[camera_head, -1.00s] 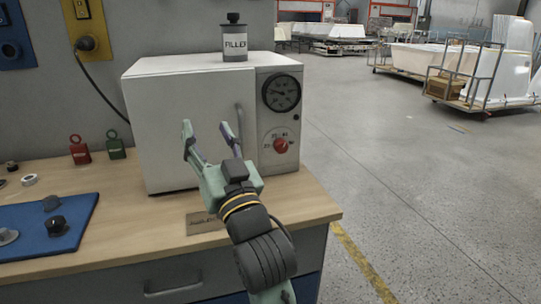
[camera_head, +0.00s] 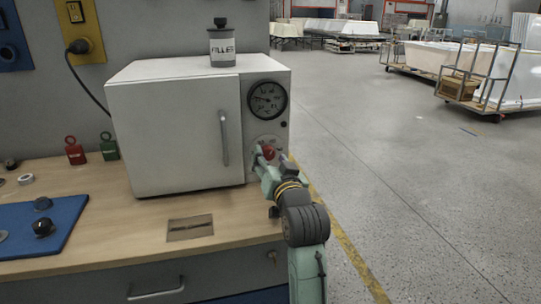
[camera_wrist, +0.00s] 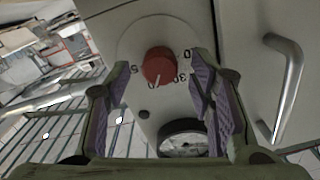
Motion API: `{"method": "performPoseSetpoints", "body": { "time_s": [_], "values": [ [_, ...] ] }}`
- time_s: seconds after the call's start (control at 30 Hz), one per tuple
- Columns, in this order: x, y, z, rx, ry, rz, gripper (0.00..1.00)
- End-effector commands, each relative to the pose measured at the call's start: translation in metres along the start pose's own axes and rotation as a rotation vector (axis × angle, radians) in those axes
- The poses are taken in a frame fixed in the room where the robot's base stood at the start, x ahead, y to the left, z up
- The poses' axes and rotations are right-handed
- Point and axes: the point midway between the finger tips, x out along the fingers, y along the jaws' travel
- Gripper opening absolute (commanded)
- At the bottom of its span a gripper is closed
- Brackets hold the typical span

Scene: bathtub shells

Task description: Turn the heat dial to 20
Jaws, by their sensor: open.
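The red heat dial (camera_head: 268,151) is on the lower right of the white oven's front, on a pale round plate with printed numbers. In the wrist view the dial (camera_wrist: 159,64) shows a white pointer line toward the picture's bottom, slightly left. The numbers are partly legible there; a 30 shows at its lower right. My gripper (camera_head: 270,156) is open in front of the dial, with its fingertips on either side of it. In the wrist view the gripper (camera_wrist: 158,75) has purple-padded fingers spread left and right. I cannot tell whether they touch the dial.
The white oven (camera_head: 172,135) stands on a wooden bench (camera_head: 120,232). Its vertical handle (camera_head: 224,138) is left of the dial, and a round gauge (camera_head: 267,98) sits above. A filler can (camera_head: 222,46) stands on top. Floor right of the bench is open.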

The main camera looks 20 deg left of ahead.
Motion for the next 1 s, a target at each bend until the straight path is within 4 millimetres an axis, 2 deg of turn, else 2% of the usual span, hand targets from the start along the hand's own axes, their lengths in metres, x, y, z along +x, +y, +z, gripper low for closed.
{"method": "performPoseSetpoints", "body": {
  "time_s": [0.37, 1.0],
  "values": [
    [0.0066, -0.0003, 0.0000, -0.001, 0.001, -0.001, 0.49],
    [0.0062, -0.0003, 0.0000, -0.001, 0.001, -0.001, 0.07]
  ]
}}
